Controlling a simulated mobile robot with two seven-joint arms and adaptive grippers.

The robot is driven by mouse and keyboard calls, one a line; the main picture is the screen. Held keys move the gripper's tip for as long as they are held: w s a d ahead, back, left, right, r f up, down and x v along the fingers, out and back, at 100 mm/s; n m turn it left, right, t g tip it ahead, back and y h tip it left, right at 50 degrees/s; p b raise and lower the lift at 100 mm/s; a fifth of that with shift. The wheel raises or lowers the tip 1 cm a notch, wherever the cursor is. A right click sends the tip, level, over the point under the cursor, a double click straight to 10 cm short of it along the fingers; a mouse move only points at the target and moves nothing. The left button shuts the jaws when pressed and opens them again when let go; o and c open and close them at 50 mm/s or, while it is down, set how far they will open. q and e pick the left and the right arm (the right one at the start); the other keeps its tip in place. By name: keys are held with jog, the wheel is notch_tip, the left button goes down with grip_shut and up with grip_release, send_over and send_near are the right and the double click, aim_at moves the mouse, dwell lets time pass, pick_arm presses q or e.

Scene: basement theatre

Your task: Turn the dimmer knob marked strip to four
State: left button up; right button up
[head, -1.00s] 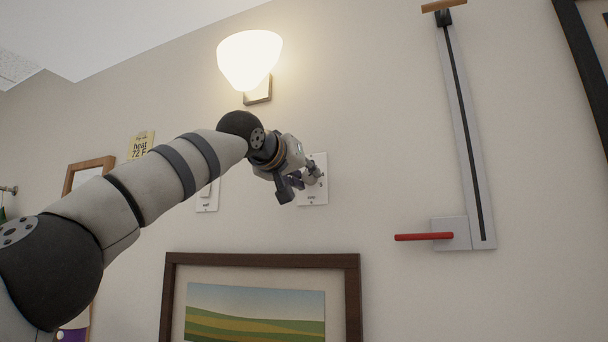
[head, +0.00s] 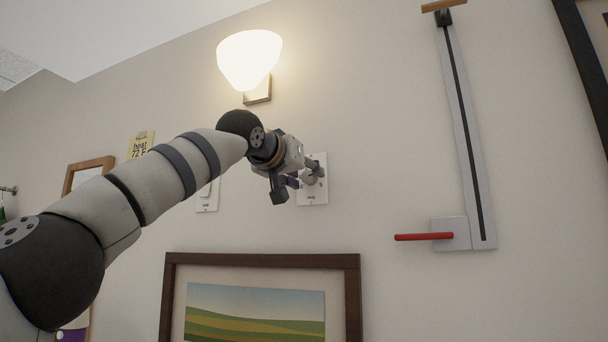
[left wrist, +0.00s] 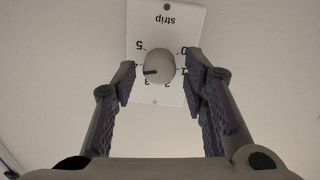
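The dimmer plate marked strip (left wrist: 172,19) is white and appears upside down in the left wrist view. It is also on the wall in the head view (head: 313,193). Its round grey knob (left wrist: 160,62) has a dark pointer line aimed at the picture's left, at about the 4. The 4 sits close beside a fingertip and is partly covered. My left gripper (left wrist: 160,78) is open, one finger on each side of the knob with gaps between. In the head view my left gripper (head: 287,190) is just left of the knob (head: 310,178). My right gripper is not in view.
A second wall plate (head: 207,198) is left of the strip plate, partly behind my arm. A lit lamp (head: 249,60) is above. A framed landscape (head: 255,312) hangs below. A slide track with a red handle (head: 424,236) is to the right, with bare wall between.

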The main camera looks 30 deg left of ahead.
pick_arm(q)
jog(key=s, duration=1.2)
jog(key=shift+d, duration=0.15)
